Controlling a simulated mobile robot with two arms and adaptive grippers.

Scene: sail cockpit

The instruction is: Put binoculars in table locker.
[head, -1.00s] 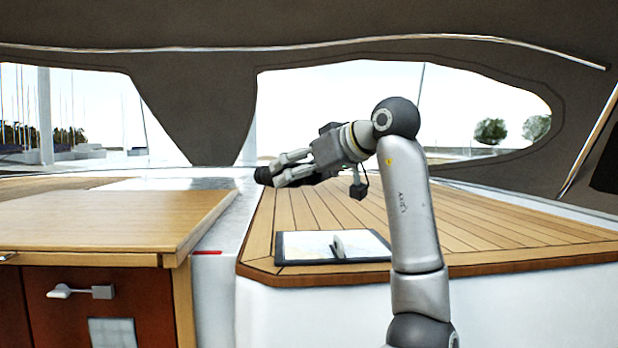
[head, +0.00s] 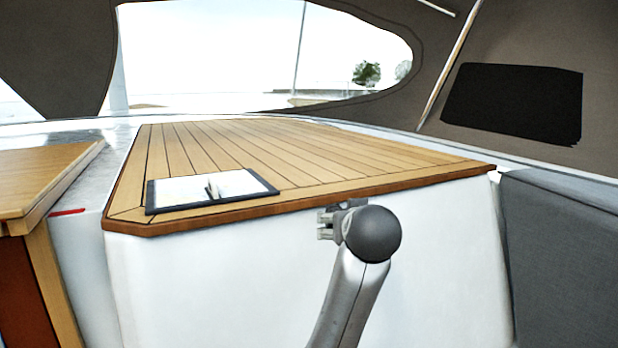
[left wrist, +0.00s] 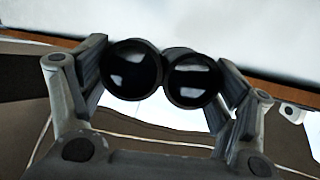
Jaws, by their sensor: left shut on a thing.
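The black binoculars (left wrist: 163,78) show in the left wrist view, their two round lenses facing the camera. My left gripper (left wrist: 165,70) is shut on them, with one finger on each side. In the head view, only part of my left arm shows in front of the white side of the teak-topped bench; the binoculars and fingertips are hidden there. The wooden table (head: 45,180) stands at the left edge, with a narrow strip of its red-brown front (head: 18,305) in view. No locker door or latch shows now. My right gripper is out of view.
A grey cushion (head: 565,260) is at the right. A narrow white gap (head: 85,270) lies between table and bench.

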